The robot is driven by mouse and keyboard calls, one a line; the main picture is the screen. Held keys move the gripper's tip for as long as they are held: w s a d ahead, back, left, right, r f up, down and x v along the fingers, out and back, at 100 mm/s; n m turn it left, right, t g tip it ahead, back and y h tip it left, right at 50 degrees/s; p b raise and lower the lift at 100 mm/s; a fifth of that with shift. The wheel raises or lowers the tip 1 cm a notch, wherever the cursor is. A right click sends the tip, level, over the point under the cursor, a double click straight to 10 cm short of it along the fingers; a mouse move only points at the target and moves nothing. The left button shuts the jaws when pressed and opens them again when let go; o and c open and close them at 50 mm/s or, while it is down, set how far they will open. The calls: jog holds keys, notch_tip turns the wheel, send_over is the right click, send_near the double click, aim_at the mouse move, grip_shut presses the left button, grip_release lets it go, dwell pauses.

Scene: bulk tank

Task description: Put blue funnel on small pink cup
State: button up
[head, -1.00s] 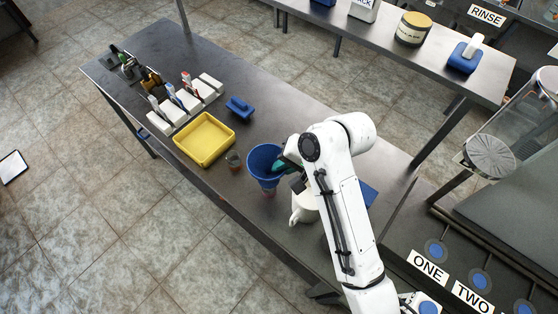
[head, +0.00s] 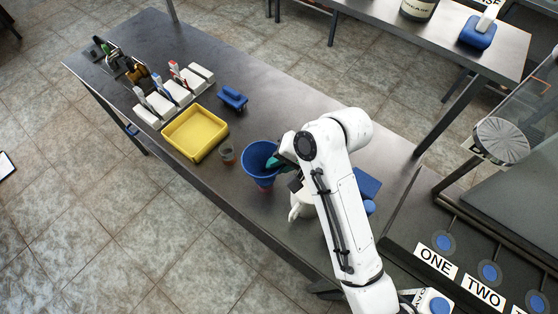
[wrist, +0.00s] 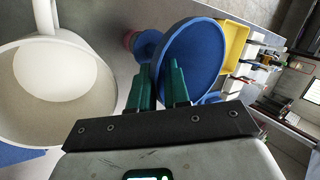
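The blue funnel (head: 260,153) is over the table near its front edge, wide mouth up. My gripper (head: 283,163) is at the funnel's right rim. In the wrist view the green fingers of my gripper (wrist: 160,85) lie on both sides of the wall of the funnel (wrist: 200,60), pinching it. The small pink cup (head: 265,187) shows just below the funnel and is mostly hidden by it. In the wrist view a bit of the pink cup (wrist: 129,39) shows beside the funnel's spout. I cannot tell whether the funnel rests on the cup.
A white jug (head: 299,205) stands close to the right of the funnel. A small grey-brown cup (head: 227,155) and a yellow tray (head: 195,134) stand to the left. A blue object (head: 232,98) and a white rack (head: 155,118) lie farther back. The table behind the funnel is clear.

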jog(key=shift+o, duration=1.3)
jog(key=shift+r, duration=0.1)
jog(key=p+v, duration=0.1)
jog(key=v, duration=1.1)
jog(key=shift+p, duration=0.3)
